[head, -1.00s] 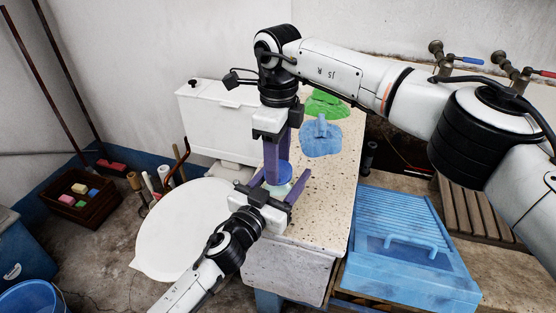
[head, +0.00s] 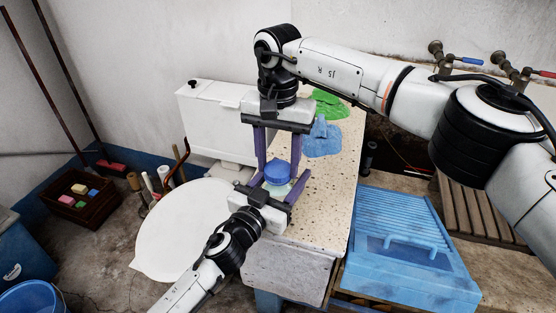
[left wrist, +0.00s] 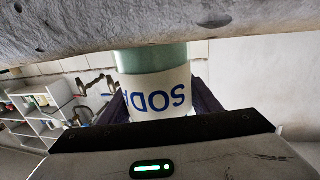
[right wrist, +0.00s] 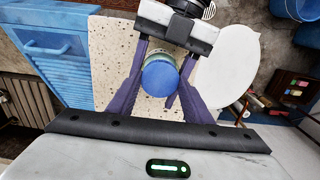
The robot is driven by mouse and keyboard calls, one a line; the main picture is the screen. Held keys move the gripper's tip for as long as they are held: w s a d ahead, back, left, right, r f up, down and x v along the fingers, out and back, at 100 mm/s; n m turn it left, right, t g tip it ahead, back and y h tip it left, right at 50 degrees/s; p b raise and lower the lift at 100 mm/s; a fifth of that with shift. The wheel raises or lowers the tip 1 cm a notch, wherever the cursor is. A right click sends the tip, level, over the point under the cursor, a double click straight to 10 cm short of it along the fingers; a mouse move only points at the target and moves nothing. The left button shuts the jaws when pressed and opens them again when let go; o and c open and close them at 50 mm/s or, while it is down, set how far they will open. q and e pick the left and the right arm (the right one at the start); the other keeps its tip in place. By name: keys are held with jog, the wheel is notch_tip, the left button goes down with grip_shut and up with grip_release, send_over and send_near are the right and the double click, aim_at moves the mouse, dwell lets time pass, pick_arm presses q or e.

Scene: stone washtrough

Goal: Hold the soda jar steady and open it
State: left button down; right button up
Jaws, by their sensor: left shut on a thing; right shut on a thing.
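The soda jar (head: 283,189) is pale green with a blue lid (head: 277,173), upright at the near end of the speckled stone ledge. In the left wrist view its white label (left wrist: 157,100) reads SODA upside down. My left gripper (head: 274,188) is shut on the jar body, one finger on each side, from the front. My right gripper (head: 277,166) points down from above, shut on the blue lid with its purple fingers on either side. The right wrist view shows the lid (right wrist: 160,78) from above, seated on the jar; I cannot tell whether it is loosened.
A round white surface (head: 180,232) lies to the left, with a white tank (head: 215,118) behind. A blue ribbed box (head: 410,245) stands at the right.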

aim_at(278, 168)
jog(key=shift+r, duration=0.15)
dwell(0.4)
jog(key=shift+r, duration=0.95)
jog(key=shift+r, duration=0.1)
jog(key=shift+r, duration=1.9)
pick_arm(q)
jog(key=c, duration=0.5)
grip_release()
jog(key=shift+c, duration=0.2)
